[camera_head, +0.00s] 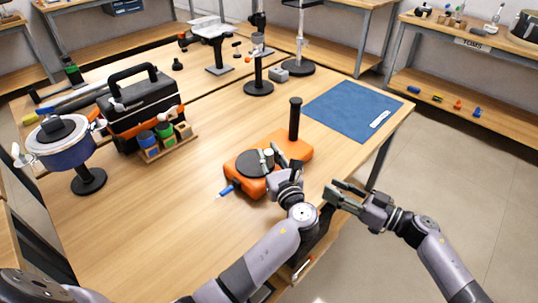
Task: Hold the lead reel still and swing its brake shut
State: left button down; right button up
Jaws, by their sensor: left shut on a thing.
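The lead reel (240,166) lies on the wooden table, orange with a black round disc on top, a pale knob and an upright black post at its far end. A small blue lever (226,190) sticks out at its lower left; it looks like the brake. My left gripper (289,170) is shut on the reel's near right side, and the fingers hide the exact contact. My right gripper (338,191) is open and empty, to the right of the reel and apart from it, beside the table's near right edge.
A blue mat (350,107) lies at the table's far right. A black toolbox (140,110), a wooden block with coloured cups (165,142) and a round pot on a stand (62,150) are at the left. Stands are at the back. Table left of the reel is clear.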

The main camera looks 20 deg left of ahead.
pick_arm(q)
jog(key=shift+s+f, duration=0.1)
jog(key=shift+f, duration=0.3)
jog(key=c, duration=1.3)
grip_release()
jog(key=shift+r, duration=0.25)
